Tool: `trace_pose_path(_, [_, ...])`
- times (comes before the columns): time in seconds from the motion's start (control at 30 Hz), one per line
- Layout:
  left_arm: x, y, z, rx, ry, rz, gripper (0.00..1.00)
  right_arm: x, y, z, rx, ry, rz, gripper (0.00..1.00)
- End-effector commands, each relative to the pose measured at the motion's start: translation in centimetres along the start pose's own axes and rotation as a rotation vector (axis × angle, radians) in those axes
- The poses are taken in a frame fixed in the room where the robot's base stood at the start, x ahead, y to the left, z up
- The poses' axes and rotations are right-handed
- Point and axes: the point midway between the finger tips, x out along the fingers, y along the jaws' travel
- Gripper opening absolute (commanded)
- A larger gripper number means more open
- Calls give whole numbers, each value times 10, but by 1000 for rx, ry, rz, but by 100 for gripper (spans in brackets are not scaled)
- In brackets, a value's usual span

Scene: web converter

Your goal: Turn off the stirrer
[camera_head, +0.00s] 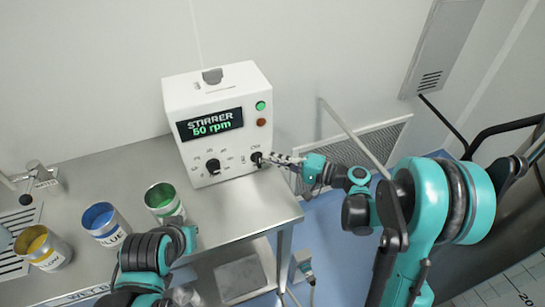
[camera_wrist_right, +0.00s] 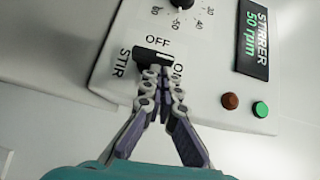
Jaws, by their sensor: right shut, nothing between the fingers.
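The white stirrer box (camera_head: 217,130) stands on the steel table, its display (camera_head: 210,124) lit with "STIRRER" and what reads as 50 rpm. Its black STIR switch knob (camera_wrist_right: 153,56) has OFF and ON labels beside it. The knob's white mark lies at its right end in the wrist view, closer to ON. My right gripper (camera_head: 272,158) is shut and empty, its fingertips (camera_wrist_right: 161,72) right at the knob; I cannot tell if they touch it. My left arm is at the bottom of the head view; its gripper is not clear.
A second dial (camera_head: 213,166) and green (camera_head: 260,105) and red (camera_head: 261,122) buttons are on the panel. Green (camera_head: 163,201), blue (camera_head: 104,221) and yellow (camera_head: 42,247) paint cans stand left. The tabletop (camera_head: 245,208) before the box is clear.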

Motion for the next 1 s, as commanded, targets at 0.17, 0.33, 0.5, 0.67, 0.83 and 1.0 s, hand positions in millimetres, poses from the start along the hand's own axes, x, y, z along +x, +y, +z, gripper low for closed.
trace_pose_path(0.17, [-4,0,-3,0,0,0,0,0,-2,1,-35,-1,36,0])
trace_pose_path(0.33, [-7,0,-5,0,0,0,0,0,-3,1,-72,-1,73,0])
trace_pose_path(0.5, [-11,0,-8,0,0,0,0,1,-5,1,-117,0,118,0])
trace_pose_path(0.67, [-15,0,-11,0,0,0,0,1,-5,1,-132,0,132,0])
trace_pose_path(0.83, [-19,0,-14,0,0,0,0,2,-7,2,-131,0,131,0])
trace_pose_path(1.0, [-26,0,-18,0,0,0,0,3,-10,2,-131,-1,131,0])
